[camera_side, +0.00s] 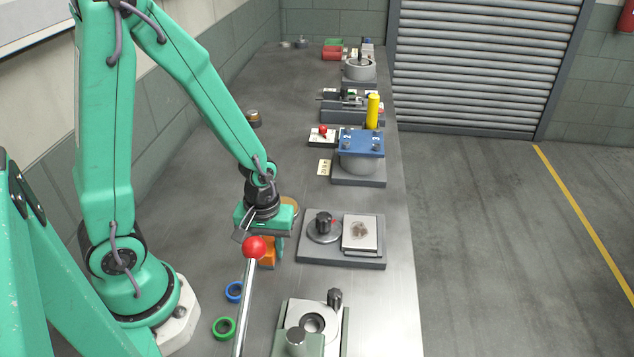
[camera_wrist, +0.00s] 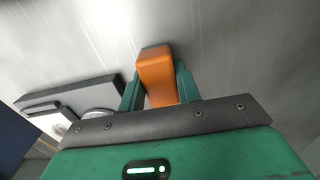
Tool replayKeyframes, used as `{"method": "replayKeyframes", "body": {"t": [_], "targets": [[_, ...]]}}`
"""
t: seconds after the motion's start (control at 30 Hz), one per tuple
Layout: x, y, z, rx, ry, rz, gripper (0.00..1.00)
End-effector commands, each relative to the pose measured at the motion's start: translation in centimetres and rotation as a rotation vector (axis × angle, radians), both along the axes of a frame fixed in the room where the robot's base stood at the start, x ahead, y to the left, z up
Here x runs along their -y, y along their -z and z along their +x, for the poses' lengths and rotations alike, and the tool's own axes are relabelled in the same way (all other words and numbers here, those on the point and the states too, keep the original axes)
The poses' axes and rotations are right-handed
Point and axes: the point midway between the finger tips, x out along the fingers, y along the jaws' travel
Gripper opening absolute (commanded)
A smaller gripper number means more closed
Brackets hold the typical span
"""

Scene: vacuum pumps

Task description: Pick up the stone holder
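An orange block (camera_wrist: 157,78) stands between the two green fingers of my gripper (camera_wrist: 161,88) in the wrist view. Both fingers lie close along its sides with no clear gap, so the gripper looks shut on it. The block's far end reaches past the fingertips. In the side view the orange block (camera_side: 267,252) shows below my gripper (camera_side: 268,245), partly hidden by a red knob on a rod. It looks like the stone holder, but no label shows. I cannot tell whether it touches the table.
A grey base (camera_side: 340,264) with a knobbed disc and a square plate stands to the right. A red ball-topped lever (camera_side: 254,247) rises in front. A blue ring (camera_side: 234,292) and a green ring (camera_side: 224,328) lie nearer. A blue-topped pump (camera_side: 361,143) stands farther back.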

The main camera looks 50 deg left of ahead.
Motion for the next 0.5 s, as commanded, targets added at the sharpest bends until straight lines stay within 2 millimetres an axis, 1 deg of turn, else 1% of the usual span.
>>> {"method": "replayKeyframes", "body": {"t": [0.03, 0.13, 0.5], "targets": [[0.01, -0.01, 0.01, 0.000, 0.000, 0.000, 0.23], [0.00, -0.01, 0.01, 0.000, 0.000, 0.000, 0.03], [0.00, -0.22, 0.07, 0.003, 0.000, 0.000, 0.03]]}}
